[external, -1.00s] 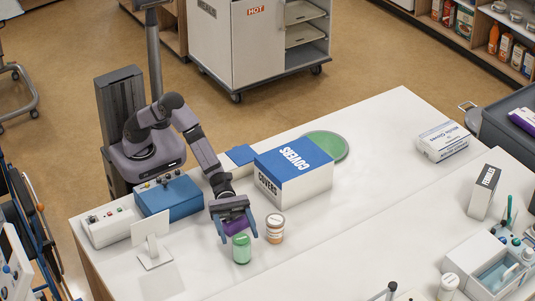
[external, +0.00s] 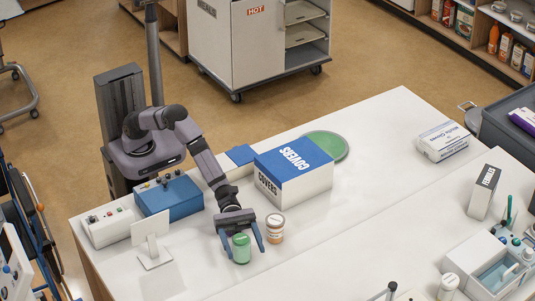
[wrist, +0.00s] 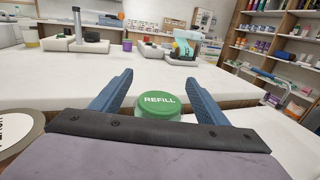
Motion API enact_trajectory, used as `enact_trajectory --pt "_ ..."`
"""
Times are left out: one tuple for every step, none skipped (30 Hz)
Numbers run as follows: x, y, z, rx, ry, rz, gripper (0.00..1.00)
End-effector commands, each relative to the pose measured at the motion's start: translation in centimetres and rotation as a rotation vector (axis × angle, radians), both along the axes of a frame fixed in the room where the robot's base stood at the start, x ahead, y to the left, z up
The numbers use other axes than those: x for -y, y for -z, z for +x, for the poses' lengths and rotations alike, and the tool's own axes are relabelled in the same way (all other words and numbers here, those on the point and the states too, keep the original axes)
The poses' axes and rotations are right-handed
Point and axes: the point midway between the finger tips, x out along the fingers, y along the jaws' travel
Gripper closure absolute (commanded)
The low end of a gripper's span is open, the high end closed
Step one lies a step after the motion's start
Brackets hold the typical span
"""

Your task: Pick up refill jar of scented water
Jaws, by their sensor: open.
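The refill jar (external: 241,249) is a small green jar standing upright on the white counter. In the wrist view its green lid (wrist: 158,103) reads "REFILL" and sits between my two blue fingers. My gripper (external: 243,249) is open, with one finger on each side of the jar, near its height. I cannot tell whether either finger touches it. In the wrist view my gripper's body hides the lower part of the jar.
A white-lidded jar with an orange-brown body (external: 275,228) stands close to my right finger. The blue and white COVERS box (external: 305,185) is behind it. A small white stand (external: 152,252) is to the left. The counter (external: 340,245) is clear to the right.

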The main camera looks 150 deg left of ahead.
Motion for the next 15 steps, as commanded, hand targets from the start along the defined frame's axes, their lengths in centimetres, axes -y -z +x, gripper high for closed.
enact_trajectory --pt "0.03 0.03 0.07 0.000 0.000 -0.001 0.32" --pt "0.04 0.04 0.08 0.000 0.000 -0.001 0.32" --pt "0.02 0.05 0.08 0.000 0.000 -0.001 0.32" --pt "0.02 0.05 0.08 0.000 0.000 -0.001 0.32" --pt "0.02 0.05 0.07 0.000 0.000 -0.001 0.32" --pt "0.02 0.05 0.07 0.000 0.000 -0.001 0.32" --pt "0.01 0.04 0.06 0.000 0.000 -0.001 0.32" --pt "0.01 0.04 0.06 0.000 0.000 -0.001 0.39" --pt "0.01 0.03 0.06 0.000 0.000 0.000 0.49" --pt "0.01 0.03 0.06 0.000 0.000 0.000 0.56" --pt "0.01 0.03 0.05 0.000 0.000 0.000 0.63" --pt "0.00 0.03 0.05 0.000 0.000 0.000 0.72" --pt "0.00 0.03 0.05 0.000 -0.001 0.000 0.80" --pt "0.00 0.03 0.05 0.000 -0.001 0.000 0.84" --pt "-0.01 -0.13 0.07 0.003 0.000 -0.001 0.84"
